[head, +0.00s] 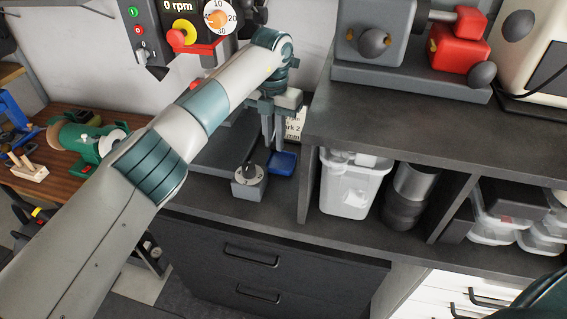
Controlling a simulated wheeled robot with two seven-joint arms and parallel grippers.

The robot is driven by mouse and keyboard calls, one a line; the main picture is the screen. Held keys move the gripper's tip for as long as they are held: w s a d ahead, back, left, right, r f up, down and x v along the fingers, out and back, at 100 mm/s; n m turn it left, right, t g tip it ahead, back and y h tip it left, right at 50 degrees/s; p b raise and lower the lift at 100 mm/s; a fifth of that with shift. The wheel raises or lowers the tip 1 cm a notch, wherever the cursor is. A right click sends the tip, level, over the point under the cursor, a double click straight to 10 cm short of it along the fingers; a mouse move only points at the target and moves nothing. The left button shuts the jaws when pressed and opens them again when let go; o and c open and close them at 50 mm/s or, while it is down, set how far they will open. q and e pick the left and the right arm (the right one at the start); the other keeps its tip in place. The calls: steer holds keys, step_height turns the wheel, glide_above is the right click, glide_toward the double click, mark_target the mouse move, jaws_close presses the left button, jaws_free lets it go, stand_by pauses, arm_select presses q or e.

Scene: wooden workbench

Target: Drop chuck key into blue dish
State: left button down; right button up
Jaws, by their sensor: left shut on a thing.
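The blue dish (284,162) sits on the dark lower bench top, left of the shelf upright. My left gripper (273,143) points down just above and beside the dish's left edge, near its back. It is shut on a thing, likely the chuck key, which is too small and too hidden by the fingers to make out. My right gripper is not in view.
A small grey block with a round dial (249,174) stands just left of the dish. A white bin (347,190) is under the raised dark shelf (400,130) to the right. A green machine (85,143) stands on the wooden bench at left.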

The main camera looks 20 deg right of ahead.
arm_select(q)
steer(key=c, duration=1.6)
jaws_free()
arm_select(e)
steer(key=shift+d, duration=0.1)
arm_select(q)
steer(key=shift+r, duration=0.1)
